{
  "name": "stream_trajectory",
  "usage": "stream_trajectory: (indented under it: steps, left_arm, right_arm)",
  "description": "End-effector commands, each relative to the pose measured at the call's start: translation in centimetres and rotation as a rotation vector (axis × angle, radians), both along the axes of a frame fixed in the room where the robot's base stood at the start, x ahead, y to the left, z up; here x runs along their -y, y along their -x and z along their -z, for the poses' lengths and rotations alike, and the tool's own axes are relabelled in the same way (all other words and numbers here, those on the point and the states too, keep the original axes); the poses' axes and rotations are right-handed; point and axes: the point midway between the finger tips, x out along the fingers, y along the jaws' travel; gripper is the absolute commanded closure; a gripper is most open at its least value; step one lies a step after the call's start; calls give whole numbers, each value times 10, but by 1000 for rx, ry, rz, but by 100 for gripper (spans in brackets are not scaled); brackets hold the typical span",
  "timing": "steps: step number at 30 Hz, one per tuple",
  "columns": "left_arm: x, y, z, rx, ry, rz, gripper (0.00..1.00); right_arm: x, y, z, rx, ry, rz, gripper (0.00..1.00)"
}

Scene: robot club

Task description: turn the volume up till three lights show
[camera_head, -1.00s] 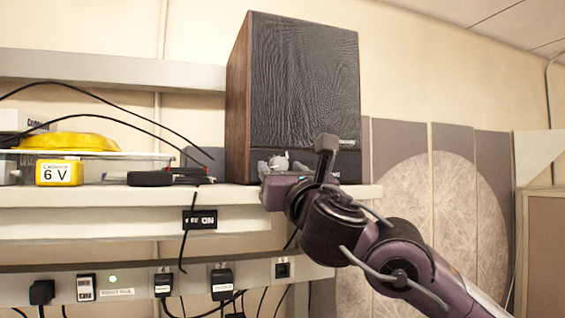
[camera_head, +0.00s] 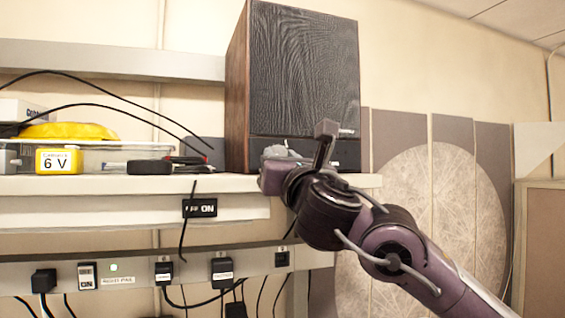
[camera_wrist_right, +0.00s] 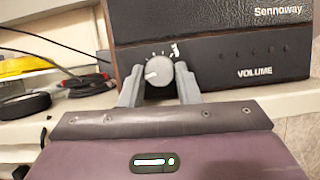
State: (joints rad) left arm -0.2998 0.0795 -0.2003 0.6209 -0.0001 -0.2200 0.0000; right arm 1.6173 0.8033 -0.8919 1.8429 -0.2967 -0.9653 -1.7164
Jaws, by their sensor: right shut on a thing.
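The speaker (camera_head: 303,75) is a tall dark box with wood sides on the shelf. My right gripper (camera_wrist_right: 160,84) is shut on the knob, one finger on each side. A row of several small lights (camera_wrist_right: 253,51) right of the knob looks dark. In the head view my right gripper (camera_head: 284,157) largely hides the knob. My left gripper is not in view.
The shelf (camera_head: 90,186) holds a yellow 6 V block (camera_head: 57,160), a clear box and a black round object (camera_head: 150,167) left of the speaker. Black cables hang across. A power strip (camera_head: 135,268) with a green light runs below.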

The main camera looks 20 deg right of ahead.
Motion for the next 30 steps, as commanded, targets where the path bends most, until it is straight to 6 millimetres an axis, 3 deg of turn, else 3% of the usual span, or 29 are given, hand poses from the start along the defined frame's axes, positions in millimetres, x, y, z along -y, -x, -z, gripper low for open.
stream_trajectory:
  steps: [15,30]
  left_arm:
    - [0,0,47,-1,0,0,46]
    - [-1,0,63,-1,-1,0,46]
  right_arm:
    - [-6,0,2,-14,-416,-3,93]
    - [-9,0,-3,-32,-891,-1,93]
